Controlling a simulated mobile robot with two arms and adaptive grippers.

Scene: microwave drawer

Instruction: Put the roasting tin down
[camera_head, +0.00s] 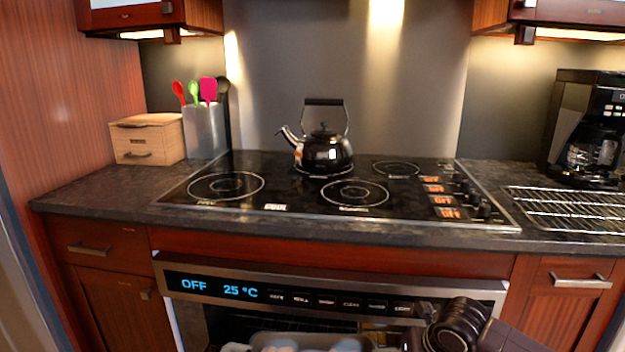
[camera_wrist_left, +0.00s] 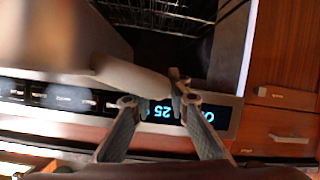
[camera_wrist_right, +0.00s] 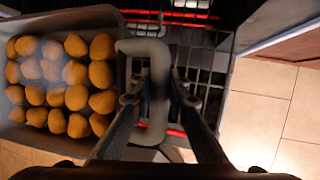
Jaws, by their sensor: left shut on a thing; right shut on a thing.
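The grey roasting tin (camera_wrist_right: 118,60) holds several round yellow potatoes (camera_wrist_right: 62,75) in the right wrist view. Its rim (camera_head: 312,340) shows at the bottom of the head view, in front of the oven opening. My right gripper (camera_wrist_right: 158,100) is shut on the tin's looped handle (camera_wrist_right: 157,65). My left gripper (camera_wrist_left: 160,100) is shut on the handle (camera_wrist_left: 135,78) at the other end. The left gripper is not clear in the head view. I cannot tell whether the tin touches the rack.
The oven (camera_head: 330,290) is open; its display reads OFF and 25 °C. Dark wire racks and red bars (camera_wrist_right: 190,15) show inside. Above are the hob (camera_head: 270,190) with a black kettle (camera_head: 325,152), and a wire rack (camera_head: 570,208) on the right counter beside a coffee maker (camera_head: 590,140).

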